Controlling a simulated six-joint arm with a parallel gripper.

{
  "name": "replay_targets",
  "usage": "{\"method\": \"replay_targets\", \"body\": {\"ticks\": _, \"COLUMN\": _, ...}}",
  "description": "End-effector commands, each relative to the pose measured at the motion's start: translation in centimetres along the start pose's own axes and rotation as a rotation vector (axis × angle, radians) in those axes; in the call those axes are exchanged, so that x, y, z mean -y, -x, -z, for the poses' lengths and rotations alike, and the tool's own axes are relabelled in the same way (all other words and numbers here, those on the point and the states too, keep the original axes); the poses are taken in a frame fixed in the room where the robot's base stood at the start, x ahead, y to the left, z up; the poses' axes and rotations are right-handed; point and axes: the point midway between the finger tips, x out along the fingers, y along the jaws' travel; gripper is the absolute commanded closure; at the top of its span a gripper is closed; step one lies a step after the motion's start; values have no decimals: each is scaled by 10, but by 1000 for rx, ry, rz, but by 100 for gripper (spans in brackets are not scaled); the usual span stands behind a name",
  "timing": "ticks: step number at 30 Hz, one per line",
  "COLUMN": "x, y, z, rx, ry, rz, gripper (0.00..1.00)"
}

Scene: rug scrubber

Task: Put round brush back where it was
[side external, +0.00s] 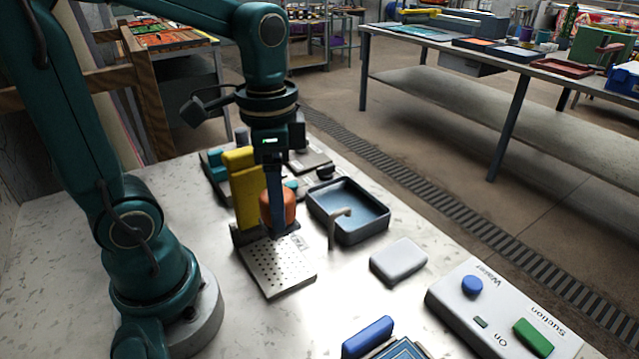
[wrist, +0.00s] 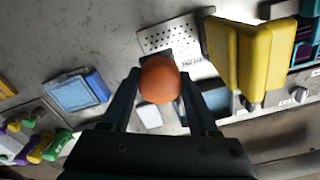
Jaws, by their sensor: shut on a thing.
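The round brush shows as an orange-brown rounded body (side external: 283,211). It also shows as an orange ball shape in the wrist view (wrist: 159,79). My gripper (side external: 277,204) is shut on it, with one finger on each side in the wrist view. The brush is upright at the back end of a perforated metal plate (side external: 277,268), by a dark labelled strip. Its bristles are hidden, and I cannot tell whether it touches the surface below.
A yellow block-like thing (side external: 243,185) stands close left of my gripper. A blue-grey basin (side external: 375,230) with a tap is to the right. A white block (side external: 398,261), a control panel (side external: 480,310) and a blue brush (side external: 367,337) lie nearer.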

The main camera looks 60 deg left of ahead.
Motion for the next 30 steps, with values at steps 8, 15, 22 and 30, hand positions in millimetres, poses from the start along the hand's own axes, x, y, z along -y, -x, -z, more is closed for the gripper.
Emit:
{"method": "replay_targets", "body": {"ticks": 8, "x": -42, "y": -26, "z": 13, "rx": 6, "ry": -12, "rz": -2, "gripper": 88}}
{"method": "replay_targets", "body": {"ticks": 15, "x": -77, "y": -49, "z": 26, "rx": 6, "ry": -11, "rz": -1, "gripper": 88}}
{"method": "replay_targets", "body": {"ticks": 22, "x": -99, "y": -63, "z": 34, "rx": 2, "ry": -4, "rz": -1, "gripper": 88}}
{"method": "replay_targets", "body": {"ticks": 30, "x": -101, "y": -89, "z": 34, "rx": 8, "ry": 1, "rz": -1, "gripper": 88}}
